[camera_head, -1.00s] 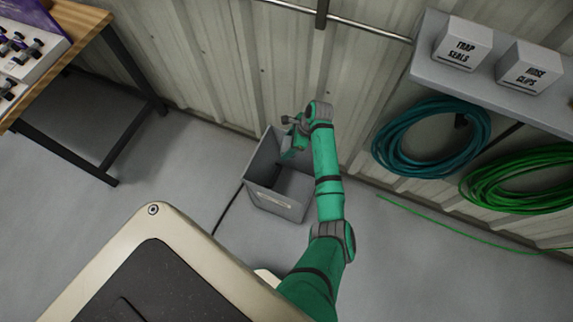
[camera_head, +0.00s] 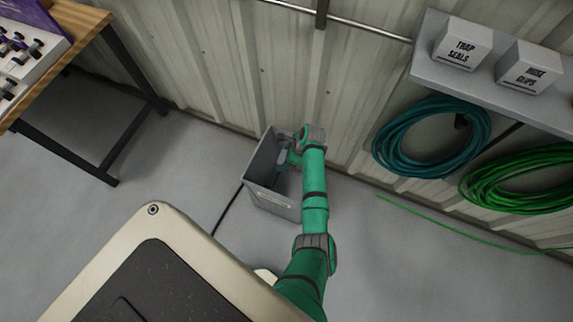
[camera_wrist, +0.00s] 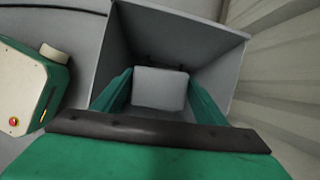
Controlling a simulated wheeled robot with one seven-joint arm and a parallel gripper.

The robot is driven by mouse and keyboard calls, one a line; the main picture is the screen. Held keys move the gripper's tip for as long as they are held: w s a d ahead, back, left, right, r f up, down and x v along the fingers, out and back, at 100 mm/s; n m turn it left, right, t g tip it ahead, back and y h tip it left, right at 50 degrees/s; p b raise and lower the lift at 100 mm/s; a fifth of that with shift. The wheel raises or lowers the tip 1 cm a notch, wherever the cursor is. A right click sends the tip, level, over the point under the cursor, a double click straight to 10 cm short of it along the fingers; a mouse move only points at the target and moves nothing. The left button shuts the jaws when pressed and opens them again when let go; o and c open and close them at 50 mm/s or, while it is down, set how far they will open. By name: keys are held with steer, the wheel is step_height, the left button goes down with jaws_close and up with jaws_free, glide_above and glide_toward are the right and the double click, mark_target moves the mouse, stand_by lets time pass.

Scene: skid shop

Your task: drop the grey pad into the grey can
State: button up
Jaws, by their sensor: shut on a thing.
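The grey can (camera_head: 262,158) is an open, square-mouthed bin on the floor against the corrugated wall. In the wrist view its walls (camera_wrist: 195,32) surround the space ahead of my gripper. My gripper (camera_wrist: 160,85) is shut on the grey pad (camera_wrist: 160,90), a pale rounded square between the two green fingers. The pad appears over or within the can's mouth; its exact height is hard to tell. In the head view my gripper (camera_head: 282,168) reaches down into the can's opening, and my wrist hides the pad there.
A wooden-topped bench (camera_head: 85,25) with black legs stands at the left. A shelf (camera_head: 490,80) at the right carries two white boxes, with a teal hose coil (camera_head: 432,138) and a green one (camera_head: 520,180) below. A dark cable (camera_head: 228,212) runs along the floor by the can.

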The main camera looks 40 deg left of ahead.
steer(key=shift+f, duration=0.2)
steer(key=o, duration=1.5)
steer(key=v, duration=1)
steer(key=shift+r, duration=0.4)
steer(key=shift+w, duration=0.1)
